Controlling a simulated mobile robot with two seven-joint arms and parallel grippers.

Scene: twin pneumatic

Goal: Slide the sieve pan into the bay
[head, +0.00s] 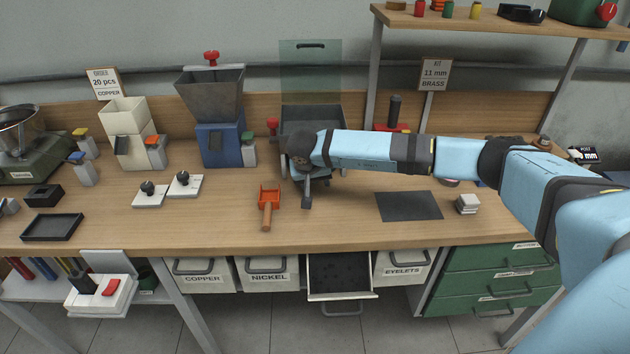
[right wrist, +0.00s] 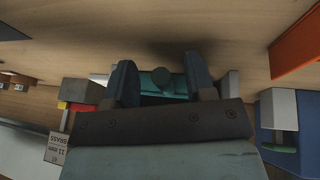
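My right gripper (head: 305,196) is at the front of the machine with the clear guard (head: 311,62), pointing down near the bench top; my wrist hides most of the machine's lower front. In the right wrist view the two fingers (right wrist: 162,82) stand apart, with a teal part with a round knob (right wrist: 162,77) between them. Gaps show on both sides of the knob. This may be the sieve pan's front, but I cannot tell for sure. The bay opening is hidden in the head view. The machine's grey upper tray (head: 312,118) shows above my wrist. My left gripper is not in view.
An orange scoop (head: 269,200) lies just left of my gripper. A blue-based hopper (head: 219,145) stands further left. A dark mat (head: 409,206) and a small white stack (head: 466,204) lie to the right. Below, a dark open drawer (head: 341,274) juts out.

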